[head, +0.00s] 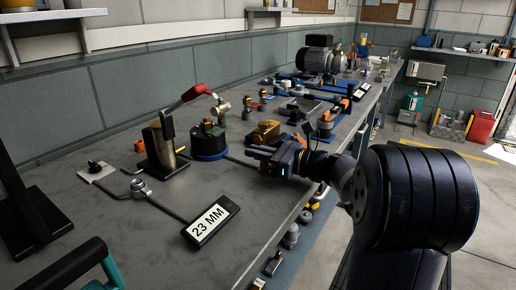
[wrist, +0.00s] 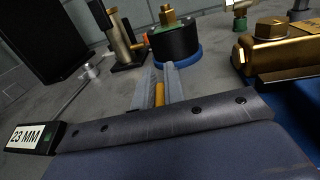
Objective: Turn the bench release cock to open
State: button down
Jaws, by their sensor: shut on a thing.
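My gripper (head: 252,154) is low over the bench near its front edge, in front of a black round body on a blue base. In the wrist view its two grey fingers (wrist: 158,86) are close together on a narrow yellow-orange piece (wrist: 159,94). This piece looks like a small handle, but most of it is hidden by the fingers and gripper body. I cannot tell whether it belongs to the bench release cock, or how far it is turned. In the head view my gripper hides it.
The black round body (head: 210,147) also shows in the wrist view (wrist: 175,42). A brass block (head: 263,132) is beside my gripper. A brass cylinder (head: 158,148) stands below a red lever (head: 196,92). A "23 MM" sign (head: 212,222) lies at the front.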

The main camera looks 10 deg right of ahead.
jog(key=c, duration=1.5)
grip_release()
jog(key=p+v, duration=0.1)
jog(key=v, duration=0.9)
jog(key=shift+s+d+p, duration=0.3)
